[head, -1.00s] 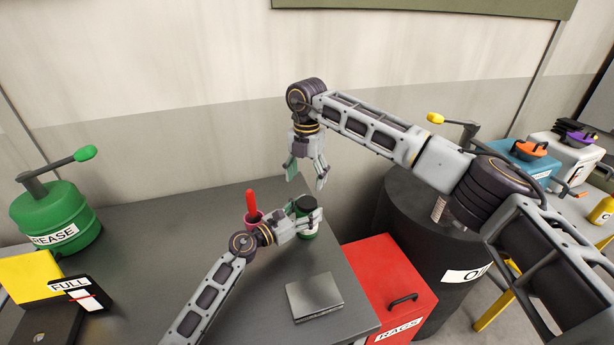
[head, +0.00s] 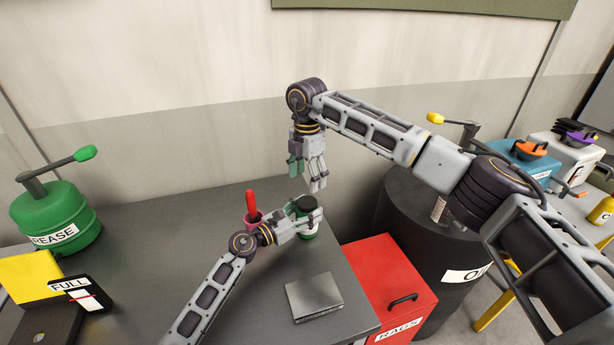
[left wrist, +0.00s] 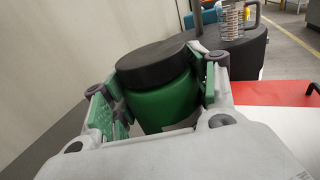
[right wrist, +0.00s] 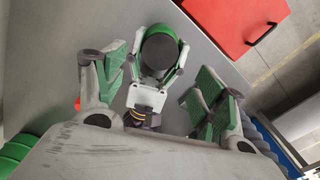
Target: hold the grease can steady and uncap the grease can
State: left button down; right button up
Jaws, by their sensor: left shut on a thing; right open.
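The grease can is a small green can with a wide black cap (head: 304,203). It stands upright at the right part of the dark table, with the cap seated on top. My left gripper (head: 308,222) is shut around the can's body. The left wrist view shows the green body (left wrist: 160,104) between the pads, below the cap (left wrist: 152,64). My right gripper (head: 309,181) is open and empty, pointing down above the can. In the right wrist view the cap (right wrist: 159,50) lies beyond the open fingers, apart from them. The can's lower part is partly hidden by my left fingers.
A magenta cup (head: 252,220) with a red-handled item stands beside my left wrist. A grey metal box (head: 315,297) lies near the table's front right. A red rags bin (head: 390,280) and a dark drum (head: 420,225) stand right. A green grease pump (head: 55,215) is at left.

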aim_at(307, 202)
jog(key=shift+f, duration=0.15)
jog(key=shift+f, duration=3.85)
jog(key=shift+c, duration=0.3)
jog(key=c, duration=1)
jog(key=o, duration=1.1)
jog(key=shift+r, duration=0.1)
jog(key=shift+r, duration=2.15)
